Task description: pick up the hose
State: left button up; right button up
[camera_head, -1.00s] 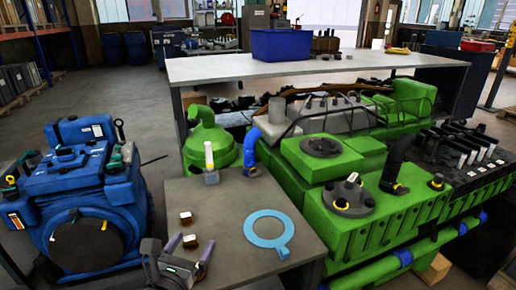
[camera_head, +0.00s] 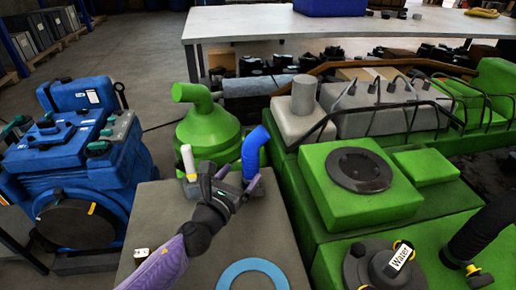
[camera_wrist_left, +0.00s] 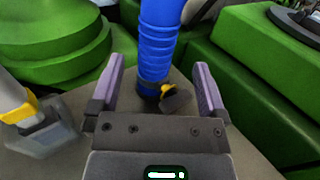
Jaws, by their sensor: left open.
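The blue ribbed hose (camera_head: 255,150) stands upright on the grey table (camera_head: 165,205), beside the green engine. It has a dark clamp with a yellow part near its lower end. My left gripper (camera_head: 238,178) is open at the hose's lower part. In the left wrist view, the hose (camera_wrist_left: 158,45) is centred between the two purple fingers, with gaps visible on both sides. I cannot tell how deep it sits between them. A black hose (camera_head: 478,235) stands on the engine at the right. My right gripper is out of view.
A white-topped post with a grey base (camera_head: 187,160) stands left of my gripper. A light-blue ring (camera_head: 250,272) and a small block (camera_head: 140,253) lie on the table. The green dome (camera_head: 205,125) and green engine (camera_head: 365,195) crowd the hose. A blue machine (camera_head: 75,175) stands left.

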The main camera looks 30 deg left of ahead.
aim_at(247, 166)
pick_arm(q)
jog(key=w+b, duration=0.1)
jog(key=w, duration=0.5)
jog(key=shift+w+a+f+b, duration=0.15)
jog(key=shift+a+b, duration=0.05)
jog(key=shift+b, duration=0.15)
grip_shut()
